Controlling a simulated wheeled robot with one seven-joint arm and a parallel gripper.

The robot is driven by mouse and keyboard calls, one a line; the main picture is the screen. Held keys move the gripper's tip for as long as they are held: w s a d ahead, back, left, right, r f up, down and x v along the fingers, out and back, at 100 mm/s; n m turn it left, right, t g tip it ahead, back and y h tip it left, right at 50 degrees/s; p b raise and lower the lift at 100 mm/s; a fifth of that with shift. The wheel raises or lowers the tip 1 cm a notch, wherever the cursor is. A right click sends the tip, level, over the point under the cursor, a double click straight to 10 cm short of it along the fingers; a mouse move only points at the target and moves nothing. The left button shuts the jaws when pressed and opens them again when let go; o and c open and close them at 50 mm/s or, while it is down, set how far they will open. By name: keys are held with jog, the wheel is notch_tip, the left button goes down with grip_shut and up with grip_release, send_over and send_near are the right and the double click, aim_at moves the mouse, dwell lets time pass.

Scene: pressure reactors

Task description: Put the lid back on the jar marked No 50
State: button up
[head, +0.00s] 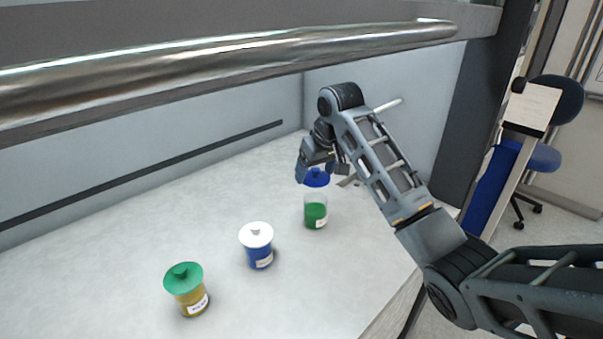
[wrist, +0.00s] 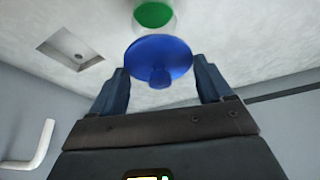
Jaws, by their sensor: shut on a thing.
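My gripper (head: 318,168) is shut on the blue lid (head: 316,179), with its fingers pointing down. In the wrist view the lid (wrist: 158,60) sits between the two fingers (wrist: 162,80), its small knob towards the palm. A clear jar with green contents (head: 315,213) stands upright on the bench right below the lid. Its green contents also show past the lid's edge in the wrist view (wrist: 154,13). I cannot tell whether the lid touches the jar's rim. The jar has a white label, too small to read.
A blue jar with a white lid (head: 257,246) and a yellow jar with a green lid (head: 186,289) stand to the left, nearer the front. A metal bar (head: 230,60) crosses above the bench. A recessed drain (wrist: 75,45) and a white pipe (wrist: 35,150) show in the wrist view.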

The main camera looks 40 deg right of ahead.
jog(key=f, duration=0.1)
jog(key=f+b, duration=0.1)
jog(key=b, duration=0.1)
jog(key=shift+d+f, duration=0.25)
jog(key=shift+f, duration=0.15)
jog(key=shift+a+f+b, duration=0.15)
jog(key=shift+f+b, duration=0.25)
jog(key=shift+f, duration=0.65)
jog(key=shift+s+p, duration=0.1)
jog(key=shift+p, duration=0.75)
jog(key=shift+f+p, duration=0.15)
jog(key=shift+p, duration=0.6)
dwell(1.8)
jog(key=o, duration=0.9)
jog(key=shift+r+p, duration=0.85)
jog(key=shift+r, duration=2.65)
